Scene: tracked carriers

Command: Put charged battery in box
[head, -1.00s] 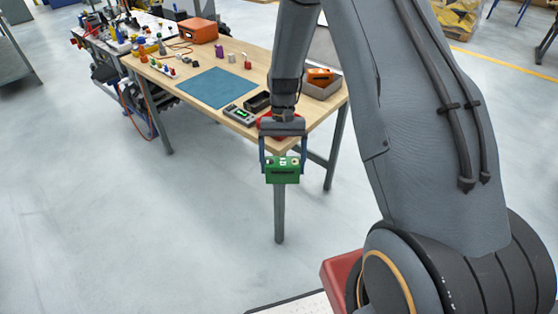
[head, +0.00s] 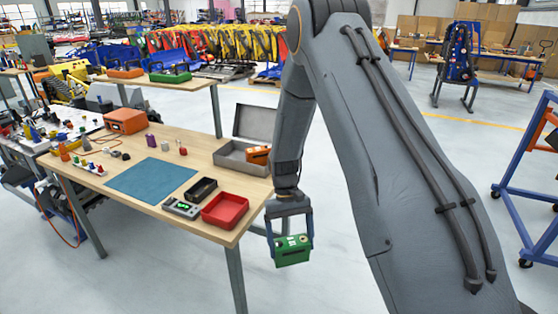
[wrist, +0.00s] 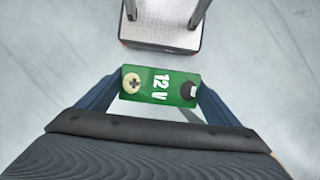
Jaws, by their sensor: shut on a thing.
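My gripper (head: 291,240) is shut on a green battery (head: 293,252), held in the air off the front right corner of the wooden table. In the wrist view the green battery (wrist: 160,87) shows "12 V" and two terminals between the fingers. A grey box (head: 234,158) with its lid up stands at the table's right back edge. An orange battery (head: 258,154) is in the box at its right side. A grey tester (head: 181,208) with a lit green display lies near the table's front edge.
A red tray (head: 225,210) and a black tray (head: 202,189) sit at the table's front right. A blue mat (head: 150,180) covers the middle. Several small items and an orange case (head: 126,121) are further back. Another table (head: 160,82) behind holds a green and an orange item.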

